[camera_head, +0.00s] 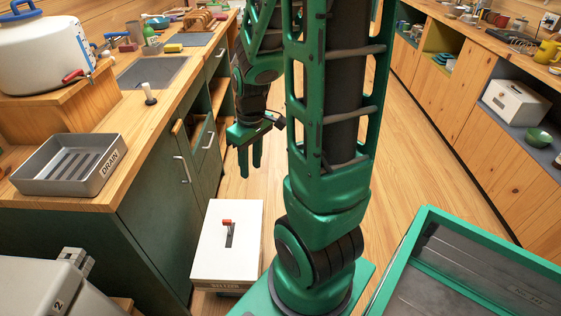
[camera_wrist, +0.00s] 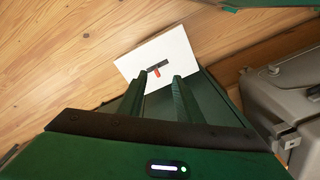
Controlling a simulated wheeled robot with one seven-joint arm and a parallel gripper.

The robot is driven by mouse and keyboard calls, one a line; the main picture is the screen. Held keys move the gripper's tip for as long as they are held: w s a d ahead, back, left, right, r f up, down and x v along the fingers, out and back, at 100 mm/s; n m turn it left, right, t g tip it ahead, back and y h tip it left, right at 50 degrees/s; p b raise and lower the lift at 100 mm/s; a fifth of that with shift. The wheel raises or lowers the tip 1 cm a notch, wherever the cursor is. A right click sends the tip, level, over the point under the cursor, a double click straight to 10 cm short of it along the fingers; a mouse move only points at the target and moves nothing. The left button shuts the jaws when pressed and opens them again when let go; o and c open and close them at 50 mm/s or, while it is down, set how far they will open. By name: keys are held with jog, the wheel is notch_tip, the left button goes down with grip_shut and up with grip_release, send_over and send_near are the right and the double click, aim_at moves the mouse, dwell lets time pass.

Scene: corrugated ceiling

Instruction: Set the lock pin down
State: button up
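A small red-tipped piece (camera_head: 227,222) sits at a dark slot on top of a white box (camera_head: 207,262). It also shows in the wrist view as a red piece (camera_wrist: 157,73) on the white box top (camera_wrist: 175,48). I cannot tell whether this piece is the lock pin; nothing else is clearly one. My gripper (camera_head: 250,172) hangs fingers down above and behind the white box. In the wrist view my gripper (camera_wrist: 159,77) is open, with its two fingers apart and nothing seen between them; the red piece lies beyond the fingertips.
A green-framed bin (camera_head: 405,245) stands at right. A grey case (camera_head: 30,290) is at front left. Wooden floor (camera_head: 415,150) is clear between the counters.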

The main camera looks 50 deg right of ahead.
jog(key=s+a+r+m+g, duration=0.1)
jog(key=s+a+r+m, duration=0.3)
jog(key=s+r, duration=0.6)
jog(key=shift+s+r+m, duration=0.2)
jog(key=shift+s+m, duration=1.2)
jog(key=shift+s, duration=0.75)
